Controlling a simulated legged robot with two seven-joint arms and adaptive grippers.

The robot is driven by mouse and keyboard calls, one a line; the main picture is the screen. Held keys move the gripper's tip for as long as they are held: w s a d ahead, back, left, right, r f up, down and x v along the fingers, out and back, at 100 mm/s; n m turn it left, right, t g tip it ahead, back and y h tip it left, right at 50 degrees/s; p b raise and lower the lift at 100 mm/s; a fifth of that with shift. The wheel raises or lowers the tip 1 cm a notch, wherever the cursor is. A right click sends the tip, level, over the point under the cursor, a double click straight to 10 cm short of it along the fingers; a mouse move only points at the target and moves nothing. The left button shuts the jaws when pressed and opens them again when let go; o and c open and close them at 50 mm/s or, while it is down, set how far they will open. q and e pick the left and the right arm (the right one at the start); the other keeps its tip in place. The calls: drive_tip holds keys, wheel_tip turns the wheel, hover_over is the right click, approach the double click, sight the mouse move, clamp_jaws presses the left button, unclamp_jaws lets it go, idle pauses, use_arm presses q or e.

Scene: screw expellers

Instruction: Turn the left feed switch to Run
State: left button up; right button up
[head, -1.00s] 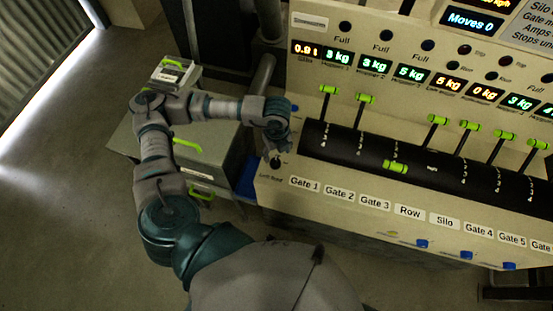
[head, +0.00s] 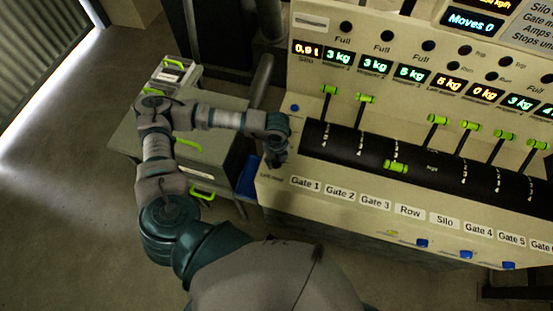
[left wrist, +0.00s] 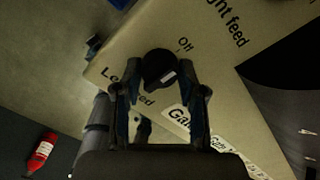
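The left feed switch is a round black knob (left wrist: 157,62) with a pale mark on it, on the cream panel in the left wrist view. "Off" is printed beside it; a partly covered "Left feed" label lies at its lower left. No Run label is readable. My left gripper (left wrist: 160,76) is over the knob, its two fingers apart on either side of it; I cannot tell whether they touch it. In the head view my left gripper (head: 275,157) is at the console's left corner and hides the knob. My right gripper is not in view.
The console (head: 330,207) carries gate labels and several green-handled levers (head: 365,98) right of my left gripper. A grey cabinet (head: 212,140) stands left of it. A "Right feed" label (left wrist: 228,20) is at the top of the left wrist view. A red extinguisher (left wrist: 40,153) is lower left.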

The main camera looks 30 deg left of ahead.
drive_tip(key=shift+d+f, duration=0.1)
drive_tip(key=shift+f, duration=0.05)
use_arm(q)
drive_tip(key=shift+f+m+b, duration=0.1)
drive_tip(key=shift+m+b, duration=0.3)
drive_tip(key=shift+b, duration=0.05)
drive_tip(key=m+b, duration=0.2)
drive_tip(key=m, duration=0.1)
drive_tip(key=shift+w+f+b, duration=0.1)
drive_tip(key=shift+f+b, duration=0.05)
drive_tip(key=shift+b, duration=0.15)
drive_tip(key=m+b, duration=0.2)
drive_tip(key=m, duration=0.1)
drive_tip(key=shift+m+b, duration=0.3)
drive_tip(key=shift+b, duration=0.05)
drive_tip(key=m+b, duration=0.2)
drive_tip(key=m, duration=0.1)
drive_tip(key=shift+m, duration=0.3)
drive_tip(key=shift+a+r+m+b, duration=0.1)
drive_tip(key=shift+r+m+b, duration=0.15)
drive_tip(key=shift+m+b, duration=0.3)
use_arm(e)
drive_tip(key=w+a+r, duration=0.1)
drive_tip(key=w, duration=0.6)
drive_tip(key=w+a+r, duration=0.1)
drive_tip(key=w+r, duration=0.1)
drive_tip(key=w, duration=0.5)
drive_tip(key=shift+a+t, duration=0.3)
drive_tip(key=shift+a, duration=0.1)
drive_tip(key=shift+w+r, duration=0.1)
